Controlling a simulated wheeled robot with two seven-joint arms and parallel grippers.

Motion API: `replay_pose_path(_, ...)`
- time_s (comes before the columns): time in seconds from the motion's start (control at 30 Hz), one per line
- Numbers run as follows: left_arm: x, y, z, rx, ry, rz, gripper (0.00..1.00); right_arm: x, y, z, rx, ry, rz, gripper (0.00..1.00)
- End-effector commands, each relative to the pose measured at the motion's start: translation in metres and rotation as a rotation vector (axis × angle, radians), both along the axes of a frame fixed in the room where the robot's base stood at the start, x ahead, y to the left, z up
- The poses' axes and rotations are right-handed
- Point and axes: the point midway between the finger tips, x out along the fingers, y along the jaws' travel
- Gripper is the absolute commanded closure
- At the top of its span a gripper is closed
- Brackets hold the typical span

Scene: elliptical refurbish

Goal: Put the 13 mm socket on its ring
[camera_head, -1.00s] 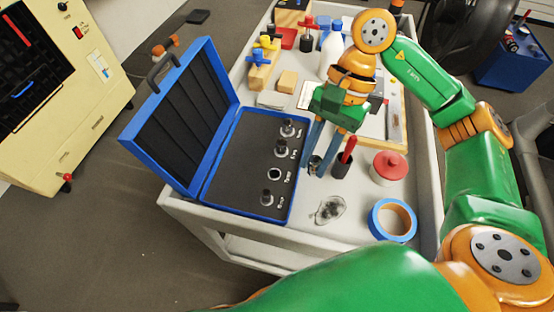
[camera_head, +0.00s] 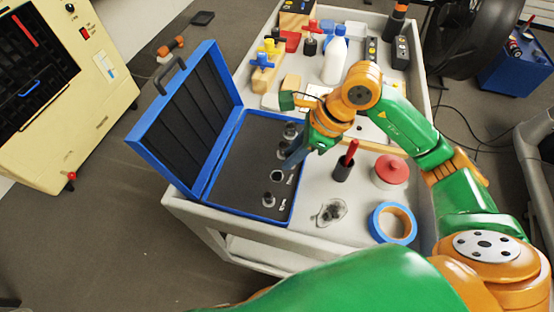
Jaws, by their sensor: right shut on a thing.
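The blue case (camera_head: 238,212) lies open on the cart, its lid tilted up on the left. Its dark foam holds a column of sockets: a far one (camera_head: 291,131), one below it (camera_head: 283,149) and a near one (camera_head: 268,200). My left gripper is out of view.
A white bottle (camera_head: 334,62) and clamps stand farther back on the cart (camera_head: 312,245).

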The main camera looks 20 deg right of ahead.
Motion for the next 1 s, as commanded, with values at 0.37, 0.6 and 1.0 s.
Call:
replay_pose_path(0.37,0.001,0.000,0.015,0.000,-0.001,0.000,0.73,0.022,0.026,-0.058,-0.001,0.007,0.000,1.00)
replay_pose_path(0.6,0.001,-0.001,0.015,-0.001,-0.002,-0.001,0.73,0.024,0.025,-0.074,-0.002,-0.002,0.001,1.00)
replay_pose_path(1.0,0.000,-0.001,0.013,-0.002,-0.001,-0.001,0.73,0.024,0.025,-0.076,-0.001,-0.001,0.000,0.42)
